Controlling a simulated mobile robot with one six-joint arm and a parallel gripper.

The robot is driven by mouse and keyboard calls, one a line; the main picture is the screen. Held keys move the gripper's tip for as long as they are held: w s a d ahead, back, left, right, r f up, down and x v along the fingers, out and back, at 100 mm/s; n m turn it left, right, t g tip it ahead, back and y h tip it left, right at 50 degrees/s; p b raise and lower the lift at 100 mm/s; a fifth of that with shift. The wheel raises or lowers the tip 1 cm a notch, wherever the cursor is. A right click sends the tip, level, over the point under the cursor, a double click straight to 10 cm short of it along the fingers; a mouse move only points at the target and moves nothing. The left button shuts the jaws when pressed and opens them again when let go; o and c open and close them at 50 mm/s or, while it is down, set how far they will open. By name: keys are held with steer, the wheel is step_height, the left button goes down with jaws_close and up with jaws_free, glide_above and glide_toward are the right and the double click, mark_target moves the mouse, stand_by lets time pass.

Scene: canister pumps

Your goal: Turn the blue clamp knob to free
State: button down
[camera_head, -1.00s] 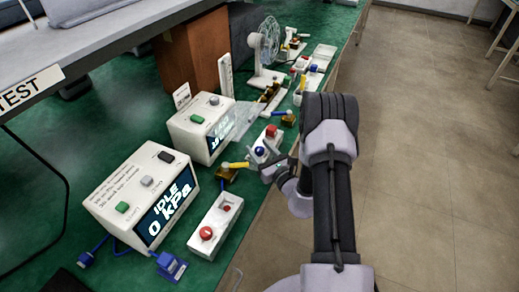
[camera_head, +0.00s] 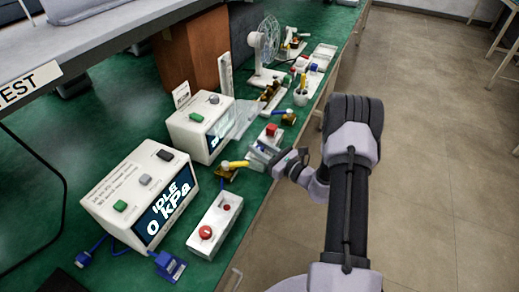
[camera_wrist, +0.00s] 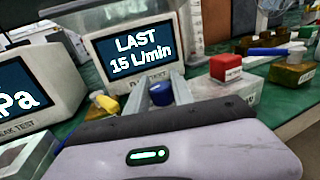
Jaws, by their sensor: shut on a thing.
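The blue clamp knob (camera_wrist: 161,94) shows between my two gripper fingers in the wrist view, with a finger on each side. My gripper (camera_wrist: 161,86) is shut on it. In the head view my gripper (camera_head: 262,156) reaches over the bench edge to a small pale fixture, and the fingers hide most of the knob. A red block-shaped part (camera_head: 271,130) sits just behind the knob; it also shows in the wrist view (camera_wrist: 226,67), right of the fingers. The knob's markings are not visible.
The nearer tester box (camera_head: 140,195) reads IDLE 0 kPa. Another box (camera_head: 200,130) stands behind; its screen reads LAST 15 L/min in the wrist view. A yellow-handled brass valve (camera_head: 228,172) is close left of my gripper. A white button box (camera_head: 216,225) is nearer. The floor right is clear.

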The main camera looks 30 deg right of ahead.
steer(key=n+g+y+b, duration=0.1)
steer(key=n+y, duration=0.1)
steer(key=n+g+y+b, duration=0.1)
steer(key=g+y, duration=0.1)
steer(key=y, duration=0.1)
steer(key=shift+d+f+n, duration=0.1)
steer(key=shift+f+n, duration=0.1)
steer(key=shift+n, duration=0.2)
steer(key=shift+r+n+g+y+b, duration=0.15)
steer(key=shift+n+g+y+b, duration=0.3)
steer(key=shift+n+g+y, duration=2.1)
steer(key=shift+g, duration=0.55)
steer(key=c, duration=1.1)
jaws_free()
